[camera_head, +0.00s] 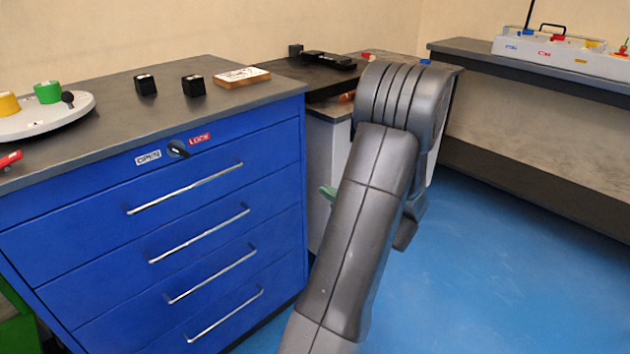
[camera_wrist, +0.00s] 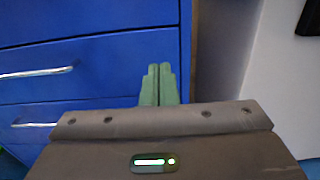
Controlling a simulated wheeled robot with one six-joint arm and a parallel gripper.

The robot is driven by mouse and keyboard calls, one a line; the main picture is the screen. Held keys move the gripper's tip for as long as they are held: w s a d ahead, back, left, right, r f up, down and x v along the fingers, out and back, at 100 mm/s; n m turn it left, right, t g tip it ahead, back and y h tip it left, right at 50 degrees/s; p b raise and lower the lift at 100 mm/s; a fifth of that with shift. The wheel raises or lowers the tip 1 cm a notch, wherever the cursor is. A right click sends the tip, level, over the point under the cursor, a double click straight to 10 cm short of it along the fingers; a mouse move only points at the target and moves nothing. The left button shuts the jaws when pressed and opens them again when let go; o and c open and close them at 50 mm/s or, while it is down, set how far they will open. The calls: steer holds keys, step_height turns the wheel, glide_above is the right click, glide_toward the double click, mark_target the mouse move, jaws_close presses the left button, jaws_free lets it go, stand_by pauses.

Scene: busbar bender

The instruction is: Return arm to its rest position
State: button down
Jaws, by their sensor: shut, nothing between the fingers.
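My arm rises in the middle of the head view, bent at the top, in front of the gap beside the blue drawer cabinet (camera_head: 255,215). My gripper (camera_wrist: 160,68) shows in the wrist view with its two green fingers together and nothing between them. The fingers point toward the side edge of the blue cabinet (camera_wrist: 90,60). In the head view only a small green part of the gripper (camera_head: 328,192) shows left of the arm; the rest is hidden behind it.
The cabinet top holds a round tray (camera_head: 20,127) with yellow and green pieces, two black cubes (camera_head: 194,85) and a wooden board (camera_head: 241,77). A dark bench (camera_head: 540,80) bearing a white unit (camera_head: 560,52) runs along the right. Blue floor (camera_head: 510,270) is clear between.

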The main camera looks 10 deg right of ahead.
steer(key=shift+v, duration=0.95)
steer(key=b, duration=0.3)
glide_toward(291, 170)
steer(key=x, duration=0.4)
steer(key=shift+w+a+p, duration=0.1)
steer(key=shift+w+p, duration=0.1)
steer(key=shift+p, duration=0.1)
steer(key=shift+x, duration=1.3)
